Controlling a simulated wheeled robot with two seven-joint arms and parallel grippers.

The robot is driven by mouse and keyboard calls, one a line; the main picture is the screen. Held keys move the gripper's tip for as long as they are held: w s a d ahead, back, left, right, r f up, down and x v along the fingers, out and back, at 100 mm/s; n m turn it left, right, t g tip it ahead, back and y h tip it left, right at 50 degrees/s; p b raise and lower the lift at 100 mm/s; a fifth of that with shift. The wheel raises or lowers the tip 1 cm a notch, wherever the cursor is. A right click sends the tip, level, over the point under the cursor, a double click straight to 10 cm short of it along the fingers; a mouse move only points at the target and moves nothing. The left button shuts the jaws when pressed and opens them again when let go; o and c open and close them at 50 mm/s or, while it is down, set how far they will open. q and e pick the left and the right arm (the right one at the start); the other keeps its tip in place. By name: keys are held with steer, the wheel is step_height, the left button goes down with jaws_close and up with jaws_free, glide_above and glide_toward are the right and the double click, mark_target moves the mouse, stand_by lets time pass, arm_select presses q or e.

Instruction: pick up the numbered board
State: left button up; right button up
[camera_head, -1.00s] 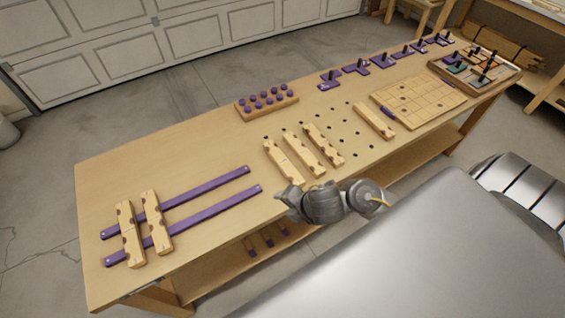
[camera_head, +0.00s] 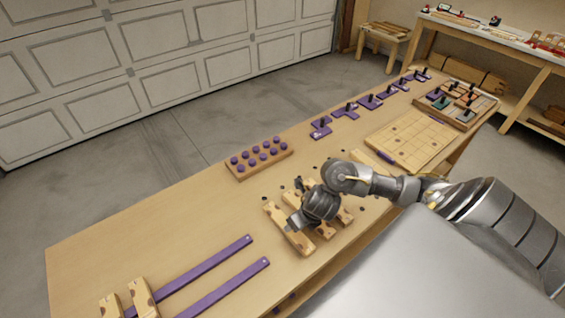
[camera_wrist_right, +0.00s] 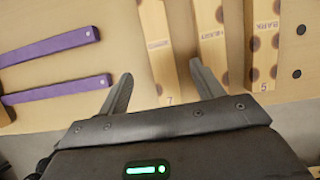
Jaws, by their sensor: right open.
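Three light wooden boards lie side by side on the bench, partly hidden by my right arm in the head view. The left one (camera_head: 287,230) shows in the right wrist view as a board marked 7 (camera_wrist_right: 156,50). The middle board (camera_wrist_right: 209,45) has lettering but its number is hidden. The right board (camera_wrist_right: 262,45) is marked 5. My right gripper (camera_head: 296,222) is open over the near part of these boards. In the right wrist view its fingertips (camera_wrist_right: 160,74) stand apart, with the 7 board between them in the picture; its height above the board is unclear.
Two purple rails (camera_head: 205,262) lie to the left, with two wooden pieces (camera_head: 142,298) across them. A peg block (camera_head: 259,157) stands behind. A grid board (camera_head: 412,138) and a tray (camera_head: 470,100) lie farther right. The back left bench top is clear.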

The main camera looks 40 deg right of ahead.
mark_target(293, 233)
steer(key=b+x, duration=0.1)
steer(key=x, duration=0.2)
steer(key=shift+s+a+f+b, duration=0.15)
steer(key=shift+s+f+b, duration=0.1)
steer(key=shift+b, duration=0.1)
steer(key=shift+b+x, duration=0.3)
steer(key=shift+x, duration=0.6)
steer(key=shift+w, duration=0.35)
steer(key=shift+f, duration=0.2)
steer(key=x, duration=0.2)
steer(key=b+x, duration=0.1)
steer(key=x, duration=0.2)
steer(key=shift+w+r, duration=0.15)
steer(key=shift+w, duration=0.05)
arm_select(q)
steer(key=f, duration=0.1)
steer(key=s+f, duration=0.1)
steer(key=f, duration=0.1)
steer(key=shift+s+f, duration=0.15)
steer(key=shift+s, duration=0.2)
arm_select(e)
steer(key=shift+c, duration=0.3)
steer(key=c, duration=1.1)
